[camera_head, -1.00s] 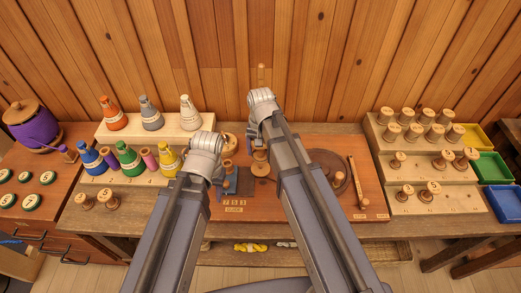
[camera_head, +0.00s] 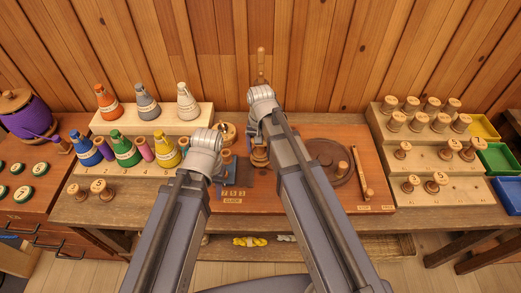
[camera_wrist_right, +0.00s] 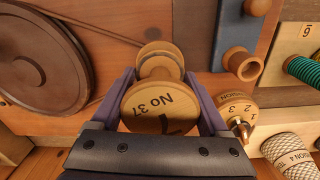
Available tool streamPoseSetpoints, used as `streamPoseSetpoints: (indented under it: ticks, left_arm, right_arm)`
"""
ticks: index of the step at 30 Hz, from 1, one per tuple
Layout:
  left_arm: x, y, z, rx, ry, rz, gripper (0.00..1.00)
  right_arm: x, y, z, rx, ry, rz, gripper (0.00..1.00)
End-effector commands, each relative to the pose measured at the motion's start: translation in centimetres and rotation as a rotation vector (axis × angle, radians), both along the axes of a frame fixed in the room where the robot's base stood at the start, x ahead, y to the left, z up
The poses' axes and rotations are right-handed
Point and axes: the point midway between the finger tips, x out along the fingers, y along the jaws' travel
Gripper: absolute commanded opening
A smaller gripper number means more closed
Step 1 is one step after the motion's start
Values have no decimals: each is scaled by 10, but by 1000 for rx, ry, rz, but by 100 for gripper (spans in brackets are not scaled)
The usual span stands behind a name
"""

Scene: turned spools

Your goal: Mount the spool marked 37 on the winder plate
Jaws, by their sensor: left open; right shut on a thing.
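The spool marked No 37 (camera_wrist_right: 165,103) is between the fingers of my right gripper (camera_wrist_right: 166,100) in the right wrist view, its marked end facing the camera. Smaller round wooden parts show just past it; I cannot tell whether it touches them. In the head view my right gripper (camera_head: 262,100) is over the brown winder board (camera_head: 285,200), and its fingers are hidden by its arm. A dark round wheel (camera_head: 327,160) lies on the board to the right; a belt runs from it towards the spool. My left gripper (camera_head: 207,148) is left of the blue block, its fingertips mostly hidden.
A blue block (camera_wrist_right: 216,45) with a wooden peg and a numbered wooden dial (camera_wrist_right: 238,108) are close beside the spool. Coloured cones stand on the left stepped rack (camera_head: 180,115). A wooden lever (camera_head: 358,180) is right of the wheel.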

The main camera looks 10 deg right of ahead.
Motion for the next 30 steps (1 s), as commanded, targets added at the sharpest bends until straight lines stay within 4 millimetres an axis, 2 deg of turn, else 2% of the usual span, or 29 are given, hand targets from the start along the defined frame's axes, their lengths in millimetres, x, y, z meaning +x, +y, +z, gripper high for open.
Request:
streamPoseSetpoints:
  ticks: [7,30]
  left_arm:
    - [0,0,-7,0,0,0,42]
    - [0,0,-6,0,0,0,42]
  right_arm:
    - [0,0,-7,0,0,0,22]
    - [0,0,-6,0,0,0,22]
